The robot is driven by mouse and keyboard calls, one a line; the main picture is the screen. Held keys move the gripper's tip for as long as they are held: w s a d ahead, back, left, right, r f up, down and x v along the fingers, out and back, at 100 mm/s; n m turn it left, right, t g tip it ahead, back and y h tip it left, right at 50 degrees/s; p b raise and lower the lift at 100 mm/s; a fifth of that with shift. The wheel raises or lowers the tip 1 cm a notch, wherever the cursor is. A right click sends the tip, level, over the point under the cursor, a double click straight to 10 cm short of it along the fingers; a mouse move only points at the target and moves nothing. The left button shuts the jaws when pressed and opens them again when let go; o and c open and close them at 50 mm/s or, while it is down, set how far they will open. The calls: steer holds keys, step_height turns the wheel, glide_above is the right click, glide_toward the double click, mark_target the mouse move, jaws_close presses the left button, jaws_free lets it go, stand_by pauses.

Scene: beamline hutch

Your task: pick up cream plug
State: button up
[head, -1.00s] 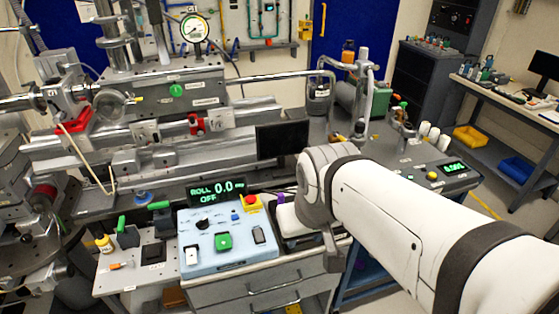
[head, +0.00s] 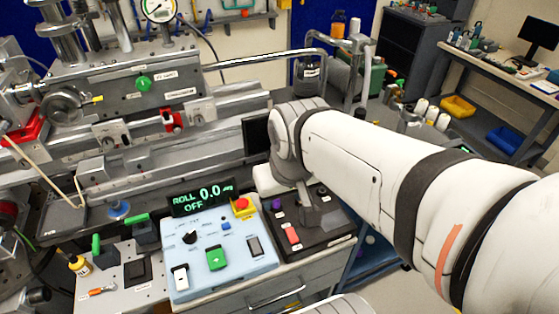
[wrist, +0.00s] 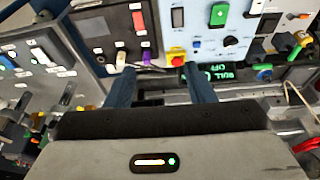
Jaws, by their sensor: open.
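A small cream plug (wrist: 121,60) stands on the black panel (wrist: 95,28) in the wrist view, just beyond the left fingertip. A purple plug (wrist: 147,57) stands beside it, to its right, between the lines of the two fingers. My gripper (wrist: 158,72) is open and empty, its two blue-grey fingers apart. In the head view the purple plug (head: 277,204) shows on the black panel (head: 330,238), left of the lowered end of my arm. I cannot make out the cream plug there; my arm seems to cover it.
The blue control box (head: 215,255) with its red stop button (head: 240,204) adjoins the black panel. A red rocker (head: 291,235) sits on the panel. The roll display (head: 202,197) and a dark monitor (head: 256,134) stand behind. Steel rails lie beyond.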

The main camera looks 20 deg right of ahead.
steer(key=w+d+f+m+g+b, duration=0.1)
steer(key=w+d+f, duration=0.3)
steer(key=w+f, duration=0.2)
steer(key=w+d+f+m+g+b, duration=0.1)
steer(key=w+d+f+b, duration=0.1)
steer(key=w+d+f, duration=0.3)
steer(key=w+d+f+m+g+b, duration=0.1)
steer(key=w+d+f+m+b, duration=0.1)
steer(key=w+d+f, duration=0.3)
steer(key=shift+w+f, duration=0.6)
steer(key=shift+w, duration=0.2)
steer(key=shift+w+f, duration=0.55)
steer(key=shift+w, duration=0.2)
step_height(320, 180, down, 8)
steer(key=shift+s+r+p, duration=0.1)
steer(key=shift+p, duration=0.25)
jaws_close()
